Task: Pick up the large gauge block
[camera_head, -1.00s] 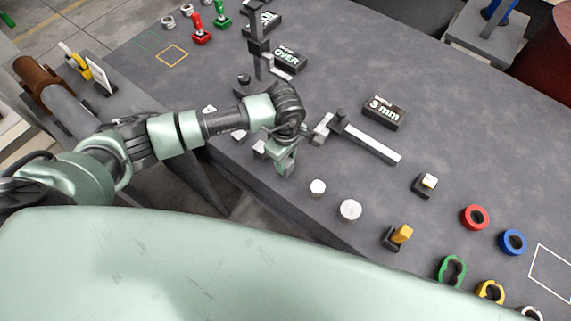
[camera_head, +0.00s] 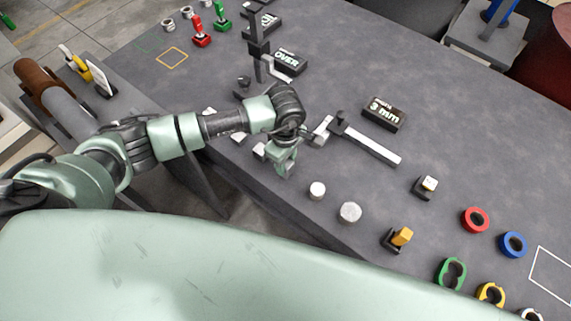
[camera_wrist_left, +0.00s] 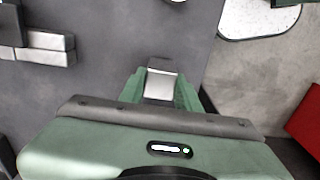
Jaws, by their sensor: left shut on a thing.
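My left gripper (camera_head: 281,161) is at the near edge of the dark table, fingers pointing down. In the left wrist view its green fingers (camera_wrist_left: 160,92) are shut on a pale silver block (camera_wrist_left: 159,84), which I take as the large gauge block. In the head view the gripper hides the held block. I cannot tell whether it still touches the table. A pale block (camera_head: 260,150) sits just left of the gripper, and another light block (camera_head: 238,137) lies further left. My right gripper is not in view.
A caliper-like tool (camera_head: 370,145) lies right of the gripper, near a "3 mm" sign (camera_head: 384,113). Two white cylinders, one small (camera_head: 317,190) and one larger (camera_head: 350,212), stand along the near edge. A dark upright stand (camera_head: 258,45) is behind.

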